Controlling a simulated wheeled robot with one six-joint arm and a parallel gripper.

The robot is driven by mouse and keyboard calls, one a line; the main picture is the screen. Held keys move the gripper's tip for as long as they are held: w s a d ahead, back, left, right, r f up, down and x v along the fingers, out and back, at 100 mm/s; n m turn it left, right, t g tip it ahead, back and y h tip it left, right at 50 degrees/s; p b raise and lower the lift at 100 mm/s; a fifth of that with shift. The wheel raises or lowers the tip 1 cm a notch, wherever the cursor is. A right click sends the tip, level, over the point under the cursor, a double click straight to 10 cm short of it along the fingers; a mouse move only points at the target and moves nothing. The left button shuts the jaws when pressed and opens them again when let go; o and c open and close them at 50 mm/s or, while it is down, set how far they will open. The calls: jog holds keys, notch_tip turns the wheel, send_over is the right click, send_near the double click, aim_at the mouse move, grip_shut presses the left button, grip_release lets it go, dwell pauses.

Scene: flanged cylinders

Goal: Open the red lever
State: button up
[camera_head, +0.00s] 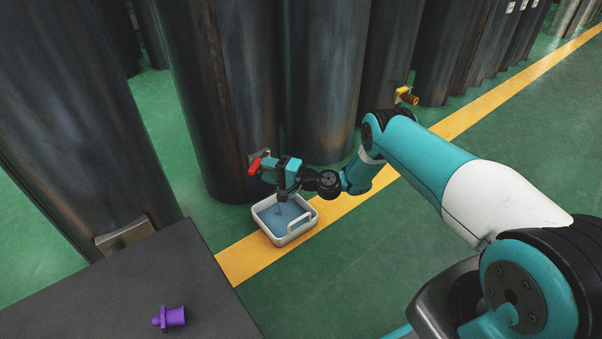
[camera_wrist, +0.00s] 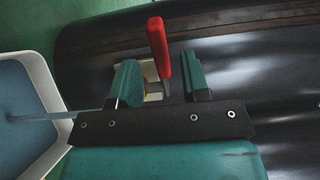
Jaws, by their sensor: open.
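The red lever (camera_head: 254,167) is on a small valve low on the dark cylinder (camera_head: 228,100). In the wrist view the red lever (camera_wrist: 159,48) stands upright, between the lines of my two teal fingers. A bit of pale and yellow fitting shows behind it. My gripper (camera_head: 268,170) is at the lever, and in the wrist view my gripper (camera_wrist: 160,84) is open with a finger on either side. I cannot tell whether a finger touches the lever. The valve body is mostly hidden by the fingers.
A white tray (camera_head: 293,238) with blue liquid stands on the floor below my gripper. A thin pale-blue streak reaches it in the wrist view. A yellow valve (camera_head: 405,96) is on another cylinder. A purple flanged piece (camera_head: 175,317) lies on the dark surface (camera_head: 120,300).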

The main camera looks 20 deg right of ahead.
jog(key=p+v, duration=1.4)
jog(key=p, duration=0.2)
jog(key=shift+s, duration=0.15)
